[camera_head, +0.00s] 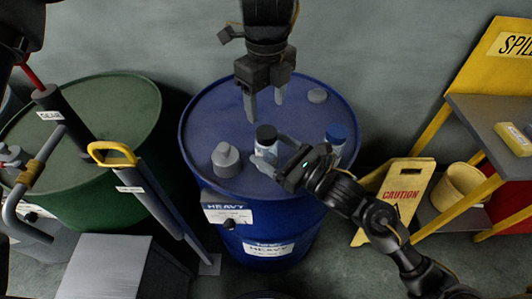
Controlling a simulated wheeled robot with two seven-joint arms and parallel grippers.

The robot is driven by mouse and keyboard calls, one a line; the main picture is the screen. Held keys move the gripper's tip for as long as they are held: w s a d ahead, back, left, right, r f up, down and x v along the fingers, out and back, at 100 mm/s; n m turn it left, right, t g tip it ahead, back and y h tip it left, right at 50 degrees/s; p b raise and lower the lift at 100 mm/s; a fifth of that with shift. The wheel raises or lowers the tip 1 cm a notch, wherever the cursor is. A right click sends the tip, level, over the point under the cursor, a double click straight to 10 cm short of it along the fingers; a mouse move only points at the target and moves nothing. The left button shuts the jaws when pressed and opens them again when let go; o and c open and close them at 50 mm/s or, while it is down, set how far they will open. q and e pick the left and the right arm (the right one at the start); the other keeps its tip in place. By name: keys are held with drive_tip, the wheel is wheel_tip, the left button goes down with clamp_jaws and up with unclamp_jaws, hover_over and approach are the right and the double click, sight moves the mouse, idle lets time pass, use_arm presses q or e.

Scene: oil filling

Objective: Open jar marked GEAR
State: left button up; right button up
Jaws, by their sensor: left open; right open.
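A small jar with a black lid (266,133) and a white label stands upright on the blue drum (215,115). Another jar with a blue lid (336,131) stands to its right, partly hidden by my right gripper. Writing on both jars is too small to read, so I cannot tell which is marked GEAR. My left gripper (265,112) is open, pointing down just above and behind the black lid. My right gripper (268,151) is open, with its fingers at the black-lidded jar's body. I cannot tell whether they touch it.
A green drum (105,100) with a pump labelled GEAR (48,115) stands left. A caution sign (402,195), bucket (462,188) and yellow-legged table (490,115) stand right.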

drive_tip(key=shift+x, duration=2)
